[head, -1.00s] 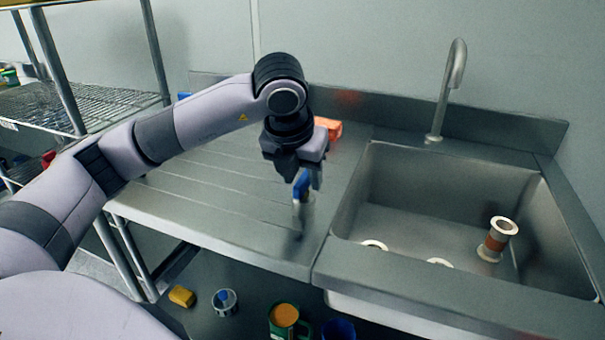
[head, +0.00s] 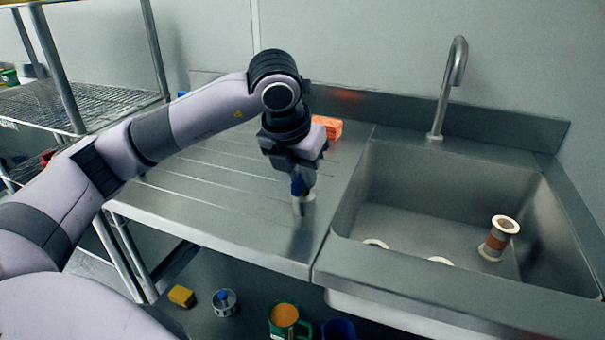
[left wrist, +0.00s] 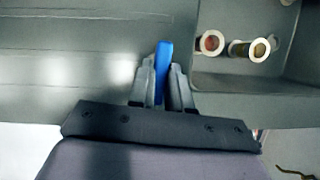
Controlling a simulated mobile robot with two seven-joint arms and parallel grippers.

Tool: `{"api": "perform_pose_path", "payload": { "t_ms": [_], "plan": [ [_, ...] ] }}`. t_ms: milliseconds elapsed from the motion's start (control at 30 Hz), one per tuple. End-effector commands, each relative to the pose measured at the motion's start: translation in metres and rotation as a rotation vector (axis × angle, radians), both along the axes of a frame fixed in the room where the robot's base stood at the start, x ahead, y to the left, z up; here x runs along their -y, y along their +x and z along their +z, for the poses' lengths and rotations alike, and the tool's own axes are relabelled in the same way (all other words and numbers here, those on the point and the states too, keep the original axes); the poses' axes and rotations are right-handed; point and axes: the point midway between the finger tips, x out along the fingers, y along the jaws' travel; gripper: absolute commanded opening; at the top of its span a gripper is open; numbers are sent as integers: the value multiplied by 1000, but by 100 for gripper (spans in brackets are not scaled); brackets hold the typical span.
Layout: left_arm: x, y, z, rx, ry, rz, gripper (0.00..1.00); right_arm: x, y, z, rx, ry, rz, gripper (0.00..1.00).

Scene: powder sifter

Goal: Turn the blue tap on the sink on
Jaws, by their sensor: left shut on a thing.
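The blue tap handle (head: 297,187) stands at the front part of the steel counter, left of the sink (head: 333,252). My left gripper (head: 305,186) points down and is shut on the blue tap handle. In the left wrist view the blue tap handle (left wrist: 163,62) shows between the two fingers of my left gripper (left wrist: 162,82). The gripper hides part of the tap in the head view. The curved metal faucet (head: 446,88) stands at the back edge of the sink. No water shows at its spout. My right gripper is not in view.
Several spool-like pieces (head: 494,245) are in the sink basin. An orange block (head: 328,127) lies behind my gripper. Below the counter are a yellow block (head: 181,296), a small round container (head: 225,302), a green mug (head: 284,320) and a blue cup (head: 338,330). A wire shelf (head: 75,105) stands left.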

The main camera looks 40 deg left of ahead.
Motion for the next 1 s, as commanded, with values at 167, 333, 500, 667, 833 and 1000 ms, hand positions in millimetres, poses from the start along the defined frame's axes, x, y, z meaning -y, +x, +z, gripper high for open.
{"api": "perform_pose_path", "payload": {
  "t_ms": [167,333,500,667,833,1000],
  "plan": [
    [-1,0,-4,-4,-1,-132,0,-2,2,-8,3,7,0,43],
    [-2,0,-4,-5,-1,-289,0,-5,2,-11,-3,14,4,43],
    [-3,0,-3,-6,-2,-450,0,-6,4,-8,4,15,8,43],
    [-4,0,-2,-6,-4,-592,0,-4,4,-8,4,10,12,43],
    [-4,0,-2,-8,-3,-720,0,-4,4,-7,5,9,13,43],
    [-5,1,-2,-8,-2,-816,0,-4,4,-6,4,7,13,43]
  ]
}}
